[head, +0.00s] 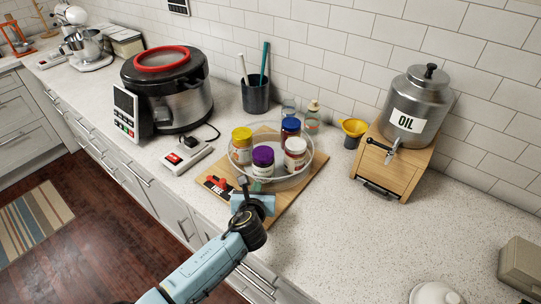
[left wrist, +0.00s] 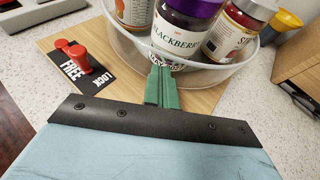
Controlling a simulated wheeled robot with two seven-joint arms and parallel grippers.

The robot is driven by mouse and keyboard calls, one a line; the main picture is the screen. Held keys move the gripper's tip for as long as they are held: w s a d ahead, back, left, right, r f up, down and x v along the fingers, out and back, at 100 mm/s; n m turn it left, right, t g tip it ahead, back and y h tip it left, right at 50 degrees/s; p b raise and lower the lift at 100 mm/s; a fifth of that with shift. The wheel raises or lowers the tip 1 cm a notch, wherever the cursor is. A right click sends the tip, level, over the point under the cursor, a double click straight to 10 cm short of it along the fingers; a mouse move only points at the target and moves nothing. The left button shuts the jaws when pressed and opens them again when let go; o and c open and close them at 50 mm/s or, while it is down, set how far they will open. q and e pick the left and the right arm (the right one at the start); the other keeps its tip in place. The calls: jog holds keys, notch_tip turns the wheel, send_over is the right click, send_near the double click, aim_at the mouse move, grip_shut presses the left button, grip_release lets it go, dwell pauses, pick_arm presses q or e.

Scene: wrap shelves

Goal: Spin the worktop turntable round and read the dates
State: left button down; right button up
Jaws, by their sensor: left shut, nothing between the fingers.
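The turntable (head: 303,174) is a clear round tray on a wooden board (head: 311,191), and its wall (left wrist: 228,75) fills the top of the left wrist view. A red lever (left wrist: 78,53) sits on a black FREE/LOCK plate (left wrist: 95,82). My left gripper (head: 258,187) is shut and empty, its green tips (left wrist: 162,75) at the tray's near wall; contact is unclear. My right gripper is out of view.
A large cooker (head: 182,100) and a small white device with a red switch (head: 187,156) stand left of the board. A cup of utensils (head: 256,96) and a yellow funnel (head: 354,127) are behind. An OIL dispenser (head: 408,112) stands right.

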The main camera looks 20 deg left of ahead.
pick_arm(q)
jog(key=shift+r, duration=0.1)
jog(key=shift+s+p, duration=0.6)
jog(key=shift+s, duration=0.15)
jog(key=shift+s+p, duration=0.45)
jog(key=shift+s, duration=0.5)
jog(key=v, duration=1.3)
jog(key=shift+s+p, duration=0.2)
jog(key=shift+p, duration=0.15)
